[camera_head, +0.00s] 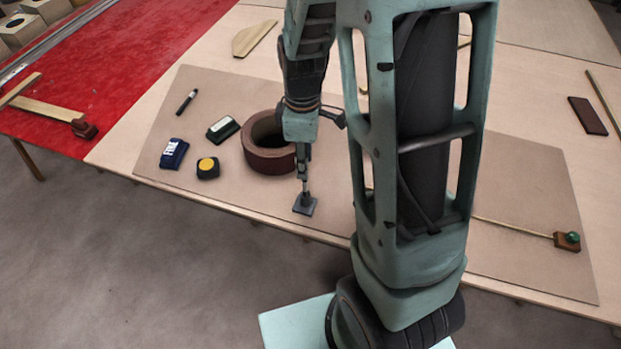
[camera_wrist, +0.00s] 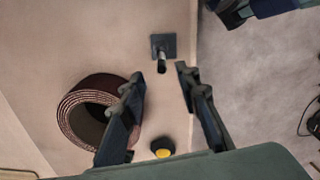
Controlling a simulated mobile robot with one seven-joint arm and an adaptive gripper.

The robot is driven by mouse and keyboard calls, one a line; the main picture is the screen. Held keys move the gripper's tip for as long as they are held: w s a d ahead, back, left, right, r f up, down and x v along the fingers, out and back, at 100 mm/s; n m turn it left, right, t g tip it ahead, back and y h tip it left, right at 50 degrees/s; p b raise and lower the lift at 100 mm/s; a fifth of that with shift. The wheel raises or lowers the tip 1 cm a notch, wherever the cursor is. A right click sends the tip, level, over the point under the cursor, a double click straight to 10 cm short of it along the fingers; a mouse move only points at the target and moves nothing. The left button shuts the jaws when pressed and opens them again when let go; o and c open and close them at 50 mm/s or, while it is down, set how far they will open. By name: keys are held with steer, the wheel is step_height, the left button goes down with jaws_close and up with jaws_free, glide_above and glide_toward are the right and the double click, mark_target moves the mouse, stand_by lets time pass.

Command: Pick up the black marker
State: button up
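The black marker (camera_head: 187,101) lies on the brown board at the left in the head view, apart from the other small items. I do not see it in the wrist view. My gripper (camera_head: 303,172) points down to the right of the marker, beyond the brown ring, near the board's front edge. In the wrist view my gripper (camera_wrist: 161,78) has its two fingers spread apart with nothing held. A small dark square plate with an upright post (camera_head: 304,204) stands below the fingers; it also shows just past the fingertips in the wrist view (camera_wrist: 163,45).
A brown ring roll (camera_head: 269,161) stands between my gripper and the marker. A dark block with a pale top (camera_head: 222,129), a blue box (camera_head: 174,153) and a yellow-topped black piece (camera_head: 207,168) lie near the marker. The board (camera_head: 150,140) is bare around the marker.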

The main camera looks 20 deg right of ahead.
mark_target(305, 185)
step_height(305, 185, down, 4)
steer(key=shift+a+r, duration=0.1)
steer(key=shift+s+f, duration=0.1)
steer(key=shift+f, duration=2.7)
steer(key=shift+c, duration=0.5)
jaws_close()
